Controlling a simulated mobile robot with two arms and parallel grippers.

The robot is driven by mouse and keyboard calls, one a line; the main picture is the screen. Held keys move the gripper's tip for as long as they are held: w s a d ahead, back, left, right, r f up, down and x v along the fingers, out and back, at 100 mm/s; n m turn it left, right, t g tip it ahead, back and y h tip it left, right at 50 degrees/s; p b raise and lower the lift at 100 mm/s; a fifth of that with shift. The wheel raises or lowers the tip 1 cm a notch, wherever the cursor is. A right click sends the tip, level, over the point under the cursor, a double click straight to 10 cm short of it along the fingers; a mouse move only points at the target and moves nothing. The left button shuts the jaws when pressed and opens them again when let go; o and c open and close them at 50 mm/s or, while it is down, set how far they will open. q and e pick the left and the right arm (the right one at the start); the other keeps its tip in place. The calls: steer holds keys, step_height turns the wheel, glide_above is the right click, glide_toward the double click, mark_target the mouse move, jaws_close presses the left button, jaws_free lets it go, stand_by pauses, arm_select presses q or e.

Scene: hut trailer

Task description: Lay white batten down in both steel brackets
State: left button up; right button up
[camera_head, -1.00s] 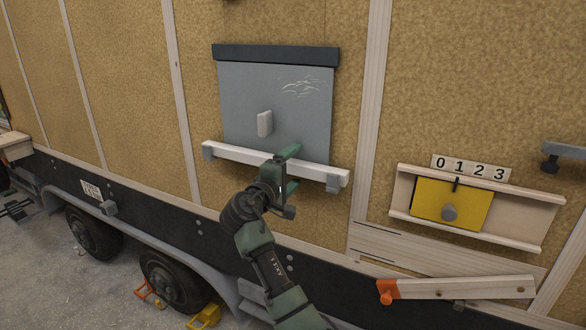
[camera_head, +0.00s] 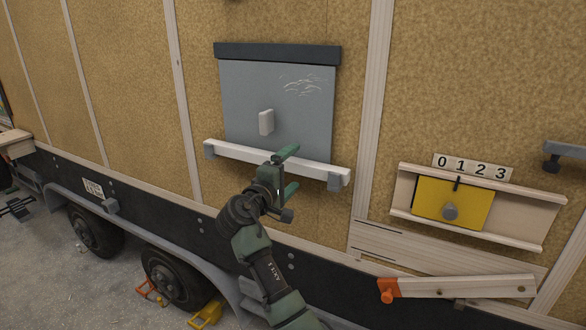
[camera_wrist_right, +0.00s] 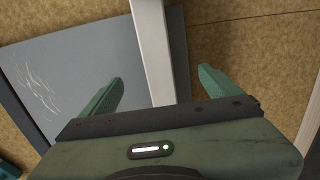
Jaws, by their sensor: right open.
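The white batten (camera_head: 237,153) lies across the lower part of the grey hatch panel, sloping down to the right in the picture. It rests in the left steel bracket (camera_head: 209,152) and the right steel bracket (camera_head: 334,183), near its two ends. My right gripper (camera_head: 290,169) is open and empty in front of the batten's middle. In the right wrist view the batten (camera_wrist_right: 152,50) runs between the two spread fingers, apart from both. The gripper hides part of the batten in the head view. My left gripper is not in view.
The grey panel (camera_head: 240,95) has a pale knob (camera_head: 266,122) above the batten and a dark rail (camera_head: 280,53) on top. To the right are a yellow sliding plate (camera_head: 435,200) and an orange-ended wooden bar (camera_head: 470,287). Trailer wheels (camera_head: 175,280) are below left.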

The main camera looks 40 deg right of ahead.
steer(key=shift+s+a+f, duration=0.1)
steer(key=shift+s+a, duration=0.1)
steer(key=shift+a, duration=0.4)
steer(key=p+v, duration=0.1)
steer(key=v, duration=0.8)
stand_by(0.4)
stand_by(0.4)
